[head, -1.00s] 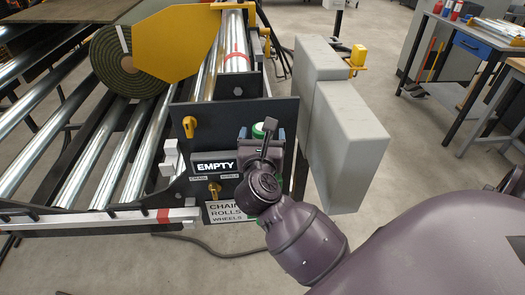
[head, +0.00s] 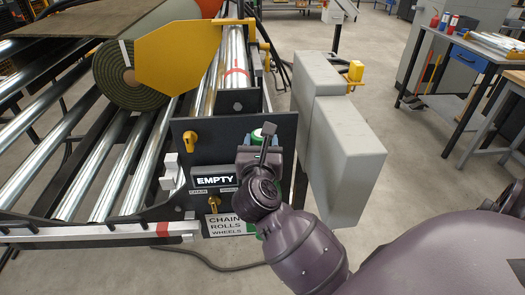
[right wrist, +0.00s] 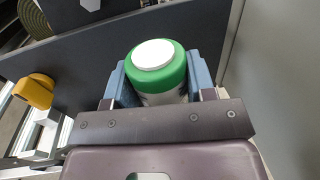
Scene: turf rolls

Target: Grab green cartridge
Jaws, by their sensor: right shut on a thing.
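The green cartridge (right wrist: 158,68) has a green top with a white cap and a pale body. In the right wrist view it sits between the two blue-grey fingers of my right gripper (right wrist: 160,82), which is shut on it. In the head view only the green top of the cartridge (head: 257,135) shows above my right gripper (head: 262,142), in front of the dark panel (head: 203,138). The gripper and wrist hide the rest of it. I cannot tell whether its lower end touches the panel. My left gripper is not in view.
The panel carries an "EMPTY" display (head: 214,180), yellow knobs (head: 190,141) and a "CHAIN ROLLS WHEELS" label (head: 231,225). A large grey box (head: 345,150) stands close to the right of my gripper. Metal rollers (head: 90,170) and a turf roll (head: 125,80) lie to the left.

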